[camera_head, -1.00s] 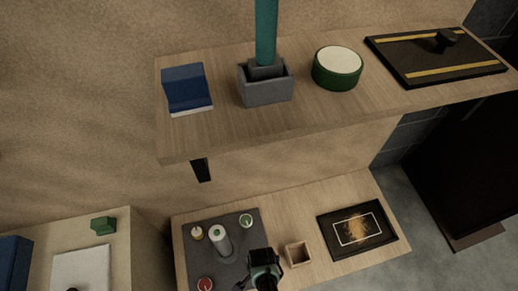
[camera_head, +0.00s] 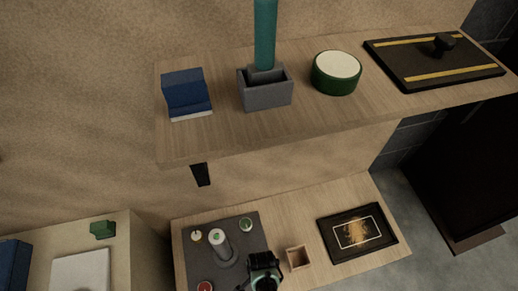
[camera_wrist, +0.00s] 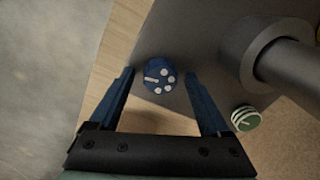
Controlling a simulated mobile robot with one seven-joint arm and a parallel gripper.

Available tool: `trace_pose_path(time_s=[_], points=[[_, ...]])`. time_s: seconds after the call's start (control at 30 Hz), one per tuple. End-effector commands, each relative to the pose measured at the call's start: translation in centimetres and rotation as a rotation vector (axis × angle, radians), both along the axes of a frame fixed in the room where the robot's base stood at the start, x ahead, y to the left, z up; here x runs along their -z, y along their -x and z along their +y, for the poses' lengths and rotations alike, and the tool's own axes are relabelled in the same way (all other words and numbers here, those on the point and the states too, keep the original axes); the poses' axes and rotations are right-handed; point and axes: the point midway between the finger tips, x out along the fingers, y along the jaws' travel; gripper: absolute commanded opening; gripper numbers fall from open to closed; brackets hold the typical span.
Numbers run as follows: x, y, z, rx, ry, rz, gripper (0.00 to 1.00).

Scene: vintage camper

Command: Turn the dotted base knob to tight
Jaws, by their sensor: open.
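The dotted base knob (camera_wrist: 167,87) is round and blue, with several white dots and a short white bar at its left side. It sits on the grey panel (camera_wrist: 208,113) in the wrist view. My gripper (camera_wrist: 161,74) is open, with one blue finger on each side of the knob in the picture and gaps between. I cannot tell whether the fingertips reach down to its height. In the head view my gripper (camera_head: 262,272) is over the front right of the grey panel (camera_head: 180,262), and the dotted knob cannot be made out.
A grey cylinder (camera_wrist: 285,65) and a green striped knob (camera_wrist: 245,118) are right of the fingers. The panel also bears a red knob (camera_head: 205,287) and a pale knob (camera_head: 197,236). A small wooden box (camera_head: 298,257) stands close right of my gripper. A shelf (camera_head: 215,140) overhangs behind.

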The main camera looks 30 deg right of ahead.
Motion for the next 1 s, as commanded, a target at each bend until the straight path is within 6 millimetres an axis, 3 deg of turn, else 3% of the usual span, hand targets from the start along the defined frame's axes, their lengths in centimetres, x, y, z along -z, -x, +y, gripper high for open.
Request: trace_pose_path(time_s=[0.6,0.8,1.0], points=[[-11.4,0.6,0.0,-0.001,0.0,0.0,0.81],[-12.7,0.7,0.0,0.0,-0.001,0.0,0.81],[-12.7,0.7,0.0,0.0,-0.001,0.001,0.81]])
